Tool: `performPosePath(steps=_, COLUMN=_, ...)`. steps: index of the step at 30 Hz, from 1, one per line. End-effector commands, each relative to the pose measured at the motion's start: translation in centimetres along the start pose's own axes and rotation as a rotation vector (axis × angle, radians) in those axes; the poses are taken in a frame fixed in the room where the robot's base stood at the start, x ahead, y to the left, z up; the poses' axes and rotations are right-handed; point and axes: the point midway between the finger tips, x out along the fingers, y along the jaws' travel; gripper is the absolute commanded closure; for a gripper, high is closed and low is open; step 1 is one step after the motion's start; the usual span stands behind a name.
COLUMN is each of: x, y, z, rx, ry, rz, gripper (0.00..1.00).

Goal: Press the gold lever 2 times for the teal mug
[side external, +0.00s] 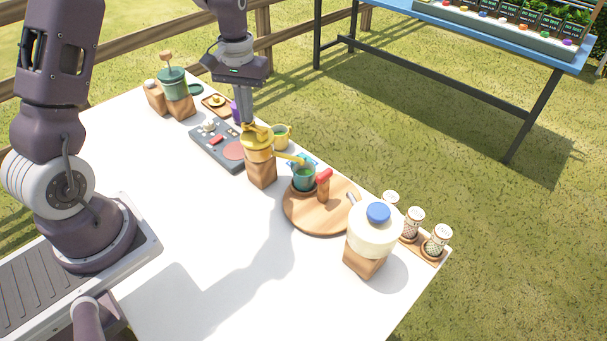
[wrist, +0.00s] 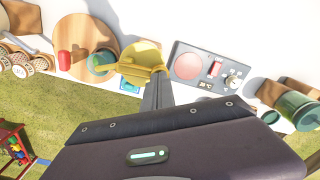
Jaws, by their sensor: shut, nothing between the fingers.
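The gold lever (side external: 256,129) tops a gold dispenser (side external: 257,148) on a wooden block, with a gold spout reaching right. My gripper (side external: 247,120) is shut and empty, pointing down with its fingertips at the lever's top; I cannot tell whether they touch it. In the wrist view the fingers of my gripper (wrist: 156,106) end beside the gold dispenser (wrist: 143,57). The teal mug (side external: 303,178) stands upright on the round wooden board under the spout's end, with something green inside. It also shows in the wrist view (wrist: 102,60), partly covered by the spout.
A cream jar with a blue cap (side external: 373,229) stands at right, near several shakers (side external: 413,223). A grey control panel (side external: 216,144), yellow mug (side external: 281,137) and green canister (side external: 173,85) are nearby. The white table's front is clear.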

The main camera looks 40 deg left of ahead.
Motion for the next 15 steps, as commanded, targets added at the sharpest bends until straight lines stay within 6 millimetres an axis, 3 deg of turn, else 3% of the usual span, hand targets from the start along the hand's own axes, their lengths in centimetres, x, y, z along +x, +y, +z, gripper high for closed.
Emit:
performPosePath(steps=9, x=0.1, y=0.0, z=0.1, rx=0.0, ry=-0.002, rz=0.0, gripper=1.0)
performPosePath(steps=15, x=-0.8, y=0.0, z=0.0, rx=0.001, ry=-0.001, rz=0.0, gripper=1.0)
